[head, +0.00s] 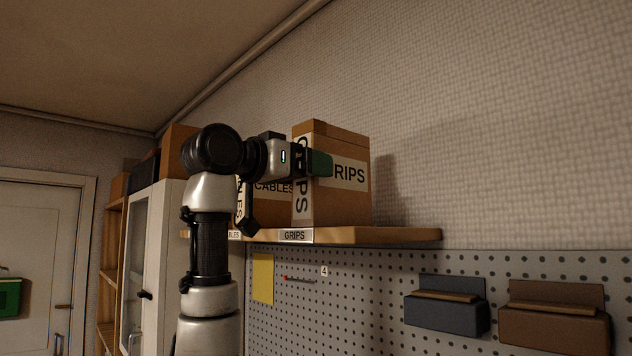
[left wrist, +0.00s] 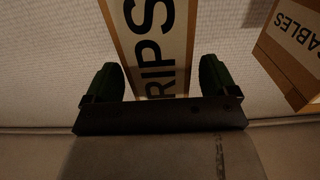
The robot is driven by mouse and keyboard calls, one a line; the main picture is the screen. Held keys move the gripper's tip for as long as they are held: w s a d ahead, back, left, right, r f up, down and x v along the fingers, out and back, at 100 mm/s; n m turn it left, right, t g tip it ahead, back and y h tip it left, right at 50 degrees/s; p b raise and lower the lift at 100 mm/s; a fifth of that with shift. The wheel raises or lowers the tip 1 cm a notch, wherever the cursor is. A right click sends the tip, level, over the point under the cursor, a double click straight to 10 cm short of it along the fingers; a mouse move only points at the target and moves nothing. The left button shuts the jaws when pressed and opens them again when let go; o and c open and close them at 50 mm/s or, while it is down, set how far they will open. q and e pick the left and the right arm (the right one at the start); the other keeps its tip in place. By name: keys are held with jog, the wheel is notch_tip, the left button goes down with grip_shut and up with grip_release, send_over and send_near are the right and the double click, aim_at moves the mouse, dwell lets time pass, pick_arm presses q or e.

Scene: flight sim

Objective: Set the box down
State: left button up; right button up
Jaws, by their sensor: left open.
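The brown box labelled GRIPS (head: 345,200) stands upright on the wooden shelf (head: 385,235), above the shelf's GRIPS label. My left gripper (head: 314,160) is at the upper part of the box, with one green finger in front of its face; the other finger is hidden. In the left wrist view the gripper (left wrist: 160,82) is open, its two fingers on either side of the box's white label (left wrist: 160,45), with gaps showing beside the box. My right gripper is in neither view.
A CABLES box (head: 270,208) stands left of the GRIPS box, partly behind my arm; it also shows in the wrist view (left wrist: 290,45). The shelf's right end is bare. Below are a pegboard (head: 360,290) and two bins (head: 447,312). A white cabinet (head: 150,240) stands left.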

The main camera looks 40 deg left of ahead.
pick_arm(q)
jog(key=s+b, duration=0.3)
jog(key=s, duration=0.6)
jog(key=shift+a, duration=0.35)
